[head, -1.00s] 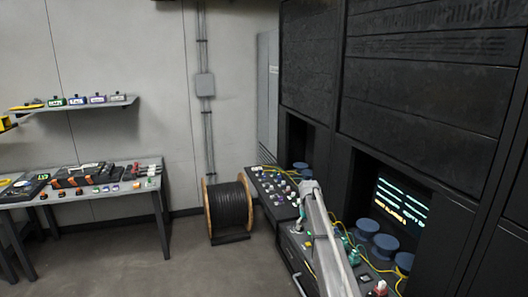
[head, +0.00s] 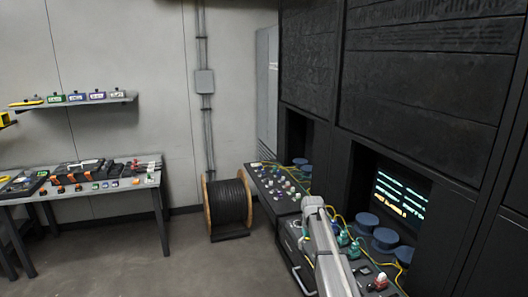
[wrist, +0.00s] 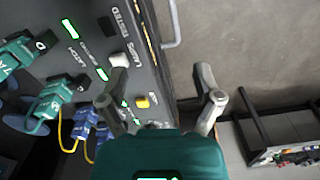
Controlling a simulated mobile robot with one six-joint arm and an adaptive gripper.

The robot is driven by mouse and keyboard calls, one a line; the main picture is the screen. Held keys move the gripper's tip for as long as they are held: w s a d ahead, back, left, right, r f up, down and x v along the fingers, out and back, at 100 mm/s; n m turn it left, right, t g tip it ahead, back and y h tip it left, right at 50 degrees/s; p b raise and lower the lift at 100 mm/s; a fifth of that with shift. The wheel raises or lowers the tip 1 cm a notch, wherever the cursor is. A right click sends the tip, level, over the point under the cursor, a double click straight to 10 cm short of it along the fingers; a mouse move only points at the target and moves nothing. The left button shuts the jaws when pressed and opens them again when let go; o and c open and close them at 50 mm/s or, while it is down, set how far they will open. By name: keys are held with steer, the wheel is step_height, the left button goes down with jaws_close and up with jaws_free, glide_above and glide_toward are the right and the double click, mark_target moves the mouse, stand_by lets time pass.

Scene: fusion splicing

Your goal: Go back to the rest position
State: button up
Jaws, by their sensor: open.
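My gripper (wrist: 161,80) shows in the wrist view with its two grey fingers spread wide apart and nothing between them. Below the fingers is a teal housing, which looks like part of my gripper. My gripper is over the edge of the dark console (wrist: 85,22), with grey floor beyond on the right.
A cable drum (head: 229,205) stands on the floor left of the console. A workbench (head: 90,193) with tools is at the left; floor between is clear.

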steer(key=s+f+b, duration=0.3)
steer(key=s, duration=1.3)
steer(key=s+f+m+b, duration=0.1)
steer(key=s+f+b, duration=0.2)
steer(key=s, duration=1.3)
steer(key=shift+s+a+f+m+b, duration=0.3)
steer(key=shift+s+a+f, duration=0.1)
steer(key=shift+f, duration=0.2)
